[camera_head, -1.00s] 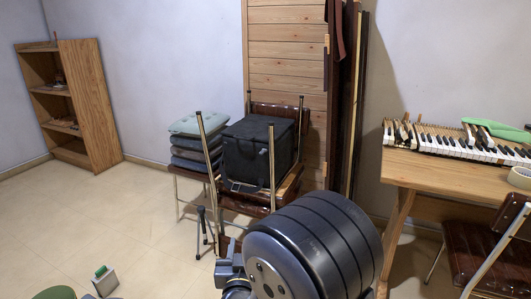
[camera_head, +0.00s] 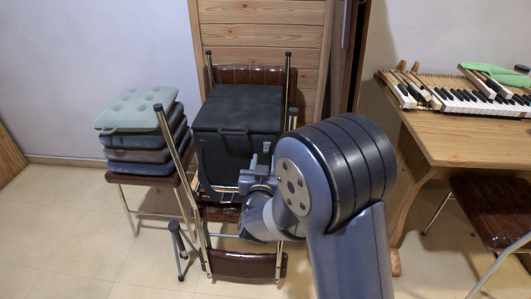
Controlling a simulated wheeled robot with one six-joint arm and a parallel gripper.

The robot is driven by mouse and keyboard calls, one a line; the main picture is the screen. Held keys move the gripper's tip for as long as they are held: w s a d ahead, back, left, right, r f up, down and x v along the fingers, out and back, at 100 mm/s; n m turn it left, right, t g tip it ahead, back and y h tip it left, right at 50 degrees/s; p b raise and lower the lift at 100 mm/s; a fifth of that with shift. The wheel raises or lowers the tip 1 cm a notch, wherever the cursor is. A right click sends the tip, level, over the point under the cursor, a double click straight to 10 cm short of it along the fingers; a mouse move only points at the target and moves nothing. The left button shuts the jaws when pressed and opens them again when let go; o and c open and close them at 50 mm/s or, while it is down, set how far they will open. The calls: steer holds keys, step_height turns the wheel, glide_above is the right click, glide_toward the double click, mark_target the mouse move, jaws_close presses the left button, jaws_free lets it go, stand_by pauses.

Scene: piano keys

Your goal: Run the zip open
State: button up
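A black box-shaped bag (camera_head: 238,112) sits on an upturned brown chair in the stack of chairs, with a thin strap or handle hanging at its front left. I cannot make out the zip itself at this size. My gripper (camera_head: 258,172) is at the lower right of the bag's front face, in front of it in the picture.
Metal chair legs (camera_head: 172,140) stick up on both sides of the bag. A pile of cushions (camera_head: 138,107) lies on a stool at the left. A wooden table (camera_head: 452,148) with piano keys (camera_head: 478,104) stands at the right, a brown chair (camera_head: 490,208) before it.

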steer(key=shift+w+d, duration=0.1)
steer(key=shift+w, duration=2)
steer(key=shift+c, duration=0.4)
jaws_close()
